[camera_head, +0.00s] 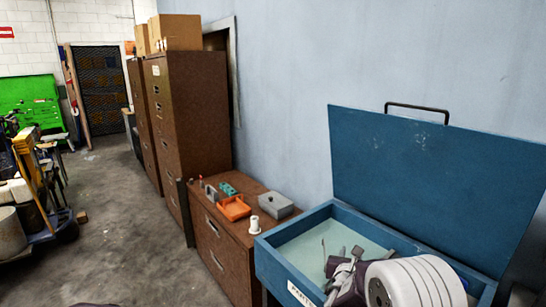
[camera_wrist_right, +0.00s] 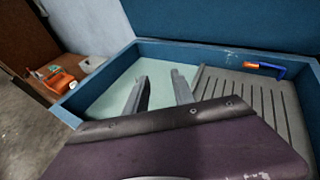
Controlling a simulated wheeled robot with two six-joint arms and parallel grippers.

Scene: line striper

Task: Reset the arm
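My right arm reaches in from the lower right of the head view, with its gripper (camera_head: 340,256) over the open blue basin (camera_head: 272,262). In the right wrist view the two grey fingers of the right gripper (camera_wrist_right: 160,80) stand apart with nothing between them. Behind them is the pale floor of the blue basin (camera_wrist_right: 68,106). Whether the fingertips touch the floor I cannot tell. My left gripper is not in view.
The basin's blue lid (camera_head: 430,175) stands raised behind it. A grey ribbed tray (camera_wrist_right: 240,98) lies inside, with an orange and blue item (camera_wrist_right: 265,68). A low brown cabinet (camera_head: 218,250) holds an orange tray (camera_head: 234,209), a grey box (camera_head: 276,204) and a white spool (camera_head: 254,225). Open floor lies left.

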